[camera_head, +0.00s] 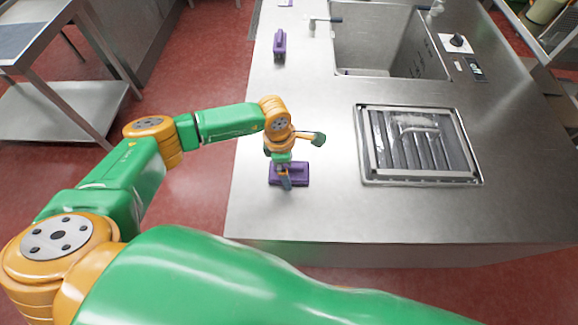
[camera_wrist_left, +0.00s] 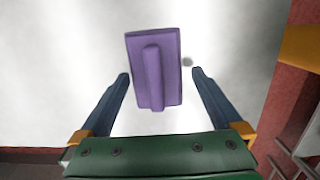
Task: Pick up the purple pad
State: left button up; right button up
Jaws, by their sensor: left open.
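The purple pad (camera_head: 299,175) lies flat on the steel counter near its front left edge, partly hidden behind my left gripper (camera_head: 285,178). In the left wrist view the purple pad (camera_wrist_left: 172,62) is a rectangular plate with a raised ridge-like handle along its middle. My left gripper (camera_wrist_left: 160,74) is open, pointing down, with one finger on each side of the pad in that view and gaps between. I see no contact with the handle. My right gripper is not in view.
A second purple piece (camera_head: 279,47) stands farther back on the counter (camera_head: 330,215). A framed grate (camera_head: 420,143) is set into the counter to the right, and a sink (camera_head: 385,38) lies behind. A steel shelf unit (camera_head: 70,108) stands left across the red floor.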

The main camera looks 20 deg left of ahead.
pick_arm(q)
jog(key=shift+w+f, duration=0.2)
jog(key=shift+f, duration=0.2)
jog(key=shift+w+f, duration=0.1)
jog(key=shift+w, duration=0.15)
jog(key=shift+c, duration=0.2)
jog(key=shift+s, duration=0.2)
jog(key=c, duration=1.1)
jog(key=shift+o, duration=0.2)
jog(key=shift+w, duration=0.1)
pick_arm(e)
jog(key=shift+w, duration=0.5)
pick_arm(q)
jog(key=shift+w+r, duration=0.1)
jog(key=shift+r, duration=0.4)
jog(key=s+d+r+b, duration=0.4)
jog(key=s+d+r, duration=0.3)
jog(key=s+r, duration=0.5)
jog(key=shift+d, duration=0.2)
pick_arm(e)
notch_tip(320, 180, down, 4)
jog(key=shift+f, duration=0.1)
